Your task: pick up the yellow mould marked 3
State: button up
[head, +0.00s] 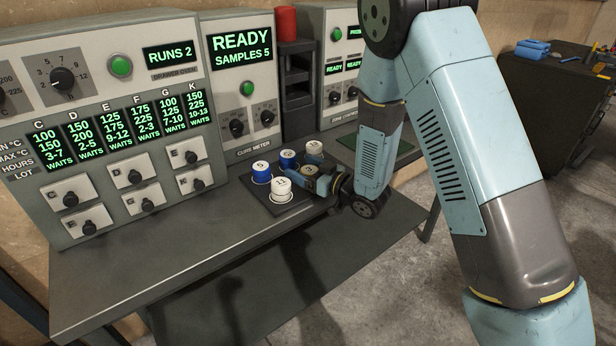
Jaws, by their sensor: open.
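Several small round moulds stand on a dark tray (272,204) on the grey bench. I see a blue-sided one (261,172) at the left, another blue one (287,157) behind it, a white one (281,190) at the front and a pale one (314,149) at the back right. Their markings are too small to read surely. I cannot make out a yellow mould; my wrist may hide part of the tray. My gripper (316,184) is low over the tray's right side, close to the moulds. It is open; its fingers are hardly visible.
A big control panel (110,60) with knobs and drawers stands behind the bench (150,255) at the left. The cure meter (240,85) and a dark stand with a red cylinder (285,24) are behind the tray. The front left of the bench is clear.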

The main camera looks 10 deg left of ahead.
jog(key=shift+c, duration=0.5)
jog(key=c, duration=1)
jog(key=shift+c, duration=0.5)
jog(key=shift+r, duration=0.1)
